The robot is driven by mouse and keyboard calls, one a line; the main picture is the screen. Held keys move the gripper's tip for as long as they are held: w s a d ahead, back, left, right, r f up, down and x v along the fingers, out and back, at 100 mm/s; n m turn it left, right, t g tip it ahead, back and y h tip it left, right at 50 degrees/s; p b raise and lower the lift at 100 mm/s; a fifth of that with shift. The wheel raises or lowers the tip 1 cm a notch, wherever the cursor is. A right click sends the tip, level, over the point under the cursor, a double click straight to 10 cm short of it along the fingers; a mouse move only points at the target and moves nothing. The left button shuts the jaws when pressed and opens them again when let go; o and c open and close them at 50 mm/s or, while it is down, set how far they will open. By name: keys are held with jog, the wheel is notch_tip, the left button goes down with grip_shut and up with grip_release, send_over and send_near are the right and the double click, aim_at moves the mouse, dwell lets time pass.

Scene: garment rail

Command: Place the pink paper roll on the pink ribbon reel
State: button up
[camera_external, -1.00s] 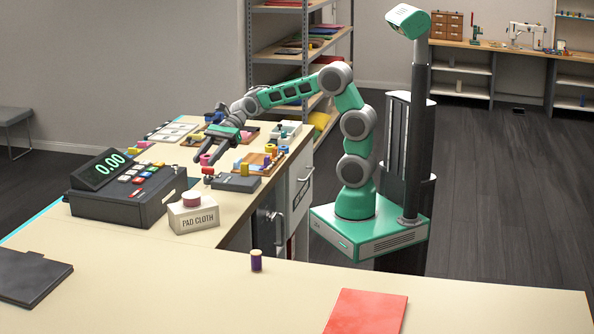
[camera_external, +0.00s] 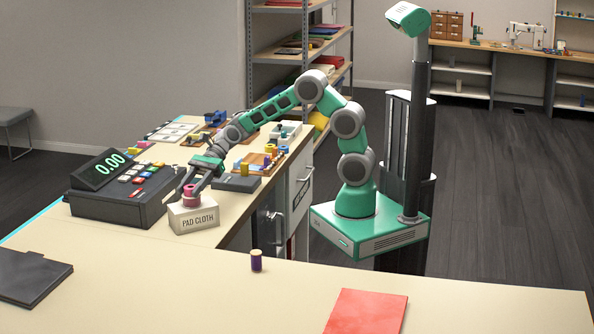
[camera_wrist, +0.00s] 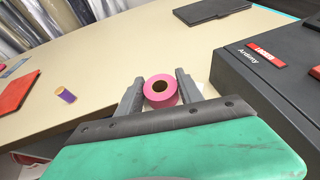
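The pink paper roll (camera_wrist: 160,91), with a brown core, is upright between the two fingers of my gripper (camera_wrist: 159,92) in the wrist view. The fingers press its sides. In the external view my gripper (camera_external: 190,187) points down over the white box, with the roll (camera_external: 188,189) at its tips. A dusky pink round piece (camera_external: 190,201), which looks like the pink ribbon reel, lies on the box directly under the roll. I cannot tell whether the two touch. The roll hides this piece in the wrist view.
The white box (camera_external: 194,219) is labelled PAD CLOTH. A black cash register (camera_external: 122,201) stands close on its left. Sewing goods and a dark flat case (camera_external: 237,183) lie behind it. A purple spool (camera_external: 256,261) and red folder (camera_external: 366,312) are on the front counter, which is mostly clear.

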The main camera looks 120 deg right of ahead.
jog(key=o, duration=0.3)
jog(key=shift+o, duration=0.2)
jog(key=shift+r, duration=0.15)
jog(key=v, duration=1.2)
jog(key=s+a+f+n+g+h, duration=0.1)
jog(key=a+f+n+g+h, duration=0.15)
jog(key=a+n, duration=0.55)
jog(key=s+a+f+n+g+h, duration=0.1)
jog(key=a+f+n+g, duration=0.15)
jog(key=a+n, duration=0.5)
jog(key=s+a+f+n+g+h, duration=0.1)
jog(key=s+a+n+h, duration=0.1)
jog(key=s+n, duration=0.5)
jog(key=s+a+f+n+g+h, duration=0.1)
jog(key=s+a+f+n+h, duration=0.1)
jog(key=s+n, duration=0.5)
jog(key=shift+f+g+b, duration=0.2)
jog(key=shift+g+b, duration=0.1)
